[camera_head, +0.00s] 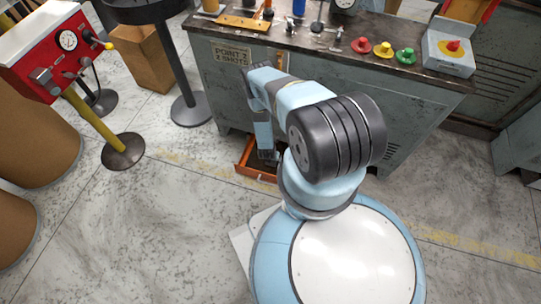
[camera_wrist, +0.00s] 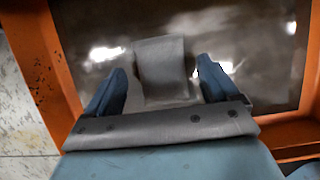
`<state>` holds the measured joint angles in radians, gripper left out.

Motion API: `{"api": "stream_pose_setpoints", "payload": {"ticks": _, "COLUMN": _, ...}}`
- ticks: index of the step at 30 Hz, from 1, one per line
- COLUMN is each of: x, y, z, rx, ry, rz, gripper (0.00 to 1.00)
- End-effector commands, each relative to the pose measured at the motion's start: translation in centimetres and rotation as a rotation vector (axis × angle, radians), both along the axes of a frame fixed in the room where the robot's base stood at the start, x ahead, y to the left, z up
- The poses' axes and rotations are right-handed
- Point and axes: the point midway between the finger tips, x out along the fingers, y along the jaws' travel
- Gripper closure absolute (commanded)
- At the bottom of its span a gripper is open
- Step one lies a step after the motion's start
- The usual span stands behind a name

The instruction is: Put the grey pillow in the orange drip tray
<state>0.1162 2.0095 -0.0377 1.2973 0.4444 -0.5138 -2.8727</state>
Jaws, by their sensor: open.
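The orange drip tray (camera_head: 254,174) is on the floor at the foot of the workbench in the head view. Its orange walls (camera_wrist: 36,70) frame a dark, shiny bottom in the wrist view. The grey pillow (camera_wrist: 163,62) is a small grey block inside the tray, between my gripper's two fingers. My gripper (camera_wrist: 162,68) is open, with a visible gap between each fingertip and the pillow. In the head view my gripper (camera_head: 268,154) reaches down into the tray, and the pillow cannot be made out there.
The grey workbench (camera_head: 420,100) stands right behind the tray, with coloured knobs and tools on top. A red gauge box (camera_head: 55,45) on a yellow post (camera_head: 95,122) and a dark round stand (camera_head: 190,108) are at left. The floor left of the tray is clear.

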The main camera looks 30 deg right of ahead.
Motion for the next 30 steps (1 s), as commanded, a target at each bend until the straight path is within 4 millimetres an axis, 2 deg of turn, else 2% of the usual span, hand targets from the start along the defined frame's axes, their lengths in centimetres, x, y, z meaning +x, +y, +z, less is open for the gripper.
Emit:
{"api": "stream_pose_setpoints", "payload": {"ticks": 9, "x": -1.4, "y": 1.5, "z": 5.0, "rx": -0.001, "ry": 0.001, "rz": 0.005, "gripper": 0.13}}
{"api": "stream_pose_setpoints", "payload": {"ticks": 15, "x": -2.1, "y": 2.3, "z": 7.5, "rx": -0.001, "ry": 0.0, "rz": 0.004, "gripper": 0.13}}
{"api": "stream_pose_setpoints", "payload": {"ticks": 21, "x": -2.5, "y": 2.6, "z": 8.6, "rx": 0.0, "ry": 0.0, "rz": 0.002, "gripper": 0.13}}
{"api": "stream_pose_setpoints", "payload": {"ticks": 30, "x": -2.6, "y": 2.7, "z": 8.8, "rx": 0.0, "ry": 0.0, "rz": 0.002, "gripper": 0.13}}
